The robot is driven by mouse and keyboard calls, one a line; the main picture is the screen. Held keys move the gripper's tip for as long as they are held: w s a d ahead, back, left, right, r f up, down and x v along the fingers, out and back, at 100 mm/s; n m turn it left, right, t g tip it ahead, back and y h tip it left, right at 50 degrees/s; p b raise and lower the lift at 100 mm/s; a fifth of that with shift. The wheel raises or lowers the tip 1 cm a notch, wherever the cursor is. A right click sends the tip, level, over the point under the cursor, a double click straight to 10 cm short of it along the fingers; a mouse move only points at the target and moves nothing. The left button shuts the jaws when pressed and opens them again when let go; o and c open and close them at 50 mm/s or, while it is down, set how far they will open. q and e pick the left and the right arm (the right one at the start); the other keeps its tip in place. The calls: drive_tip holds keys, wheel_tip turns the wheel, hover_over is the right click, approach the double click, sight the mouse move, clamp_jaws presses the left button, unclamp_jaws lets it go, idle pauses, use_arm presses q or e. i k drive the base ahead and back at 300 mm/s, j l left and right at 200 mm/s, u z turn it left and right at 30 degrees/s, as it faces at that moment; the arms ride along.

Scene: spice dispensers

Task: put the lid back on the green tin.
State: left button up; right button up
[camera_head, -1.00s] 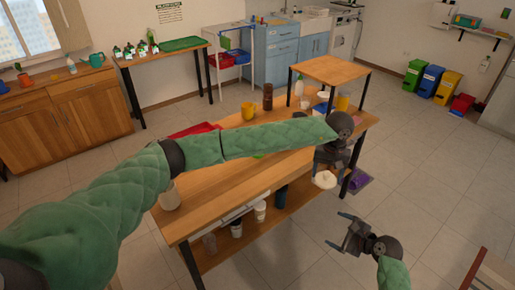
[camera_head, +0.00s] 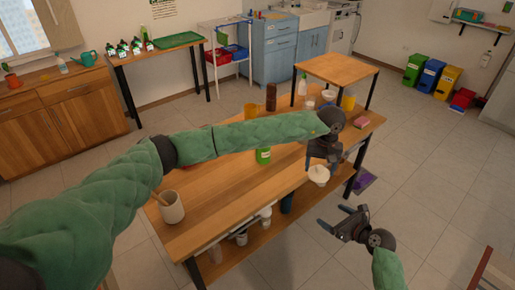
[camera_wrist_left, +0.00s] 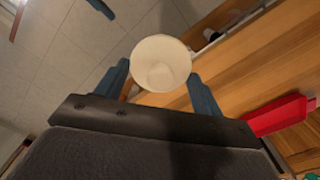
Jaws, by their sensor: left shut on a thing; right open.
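The green tin (camera_head: 264,155) stands on the wooden table, just below my left forearm in the head view; its upper part is partly hidden by the arm. My left gripper (camera_head: 319,160) is shut on a round cream-white piece, which looks like the lid (camera_head: 319,175), near the table's front right edge, to the right of the tin and apart from it. In the left wrist view the lid (camera_wrist_left: 160,63) sits between the fingertips (camera_wrist_left: 158,85). My right gripper (camera_head: 338,222) is open and empty, lower, in front of the table.
The wooden table (camera_head: 225,190) holds a beige crock (camera_head: 171,207) at the near left, yellow cups (camera_head: 348,102) and a brown bottle (camera_head: 271,97) at the back. A raised stand (camera_head: 337,68) is at the far right. A red tray (camera_wrist_left: 282,115) shows in the wrist view.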

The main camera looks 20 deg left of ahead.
sight(263, 156)
drive_tip(key=i+j, duration=0.25)
drive_tip(key=j, duration=0.2)
drive_tip(key=i+j, duration=0.25)
drive_tip(key=j, duration=0.15)
drive_tip(key=i+j, duration=0.25)
drive_tip(key=j, duration=0.2)
